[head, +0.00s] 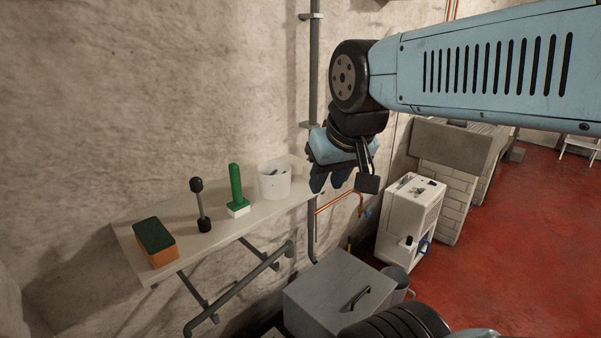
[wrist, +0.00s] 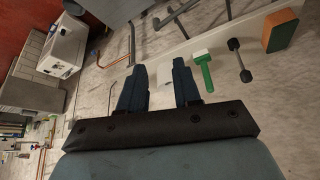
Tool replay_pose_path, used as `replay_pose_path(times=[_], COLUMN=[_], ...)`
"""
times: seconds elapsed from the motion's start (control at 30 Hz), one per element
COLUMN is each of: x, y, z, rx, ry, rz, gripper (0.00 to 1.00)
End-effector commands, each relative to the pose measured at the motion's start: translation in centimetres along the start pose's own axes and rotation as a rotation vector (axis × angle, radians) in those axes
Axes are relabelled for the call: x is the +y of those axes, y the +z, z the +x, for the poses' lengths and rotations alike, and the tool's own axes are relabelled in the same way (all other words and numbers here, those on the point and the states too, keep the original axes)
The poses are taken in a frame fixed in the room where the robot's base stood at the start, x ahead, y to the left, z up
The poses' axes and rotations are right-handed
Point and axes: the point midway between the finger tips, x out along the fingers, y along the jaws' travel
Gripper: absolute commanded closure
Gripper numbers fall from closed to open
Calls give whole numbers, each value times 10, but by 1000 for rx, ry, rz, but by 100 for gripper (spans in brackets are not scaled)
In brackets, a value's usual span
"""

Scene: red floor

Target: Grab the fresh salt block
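I cannot clearly pick out a salt block in either view. A pale shelf (head: 262,218) on the wall carries several things.
A dark dumbbell-shaped tool (head: 201,206) and an orange and green sponge-like block (head: 155,242) are on the shelf's left. Pipes and brackets (head: 240,285) run below it. A grey metal box (head: 338,298) and a white cabinet (head: 410,220) stand lower right.

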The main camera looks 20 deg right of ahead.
Motion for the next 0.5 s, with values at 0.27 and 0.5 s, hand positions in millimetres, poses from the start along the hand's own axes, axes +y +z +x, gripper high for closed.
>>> replay_pose_path(times=[0.27,0.5], x=[0,5], y=[-2,-37], z=[-1,0], rx=[-2,-46], ry=[0,7], rz=[-2,-34], gripper=[57,34])
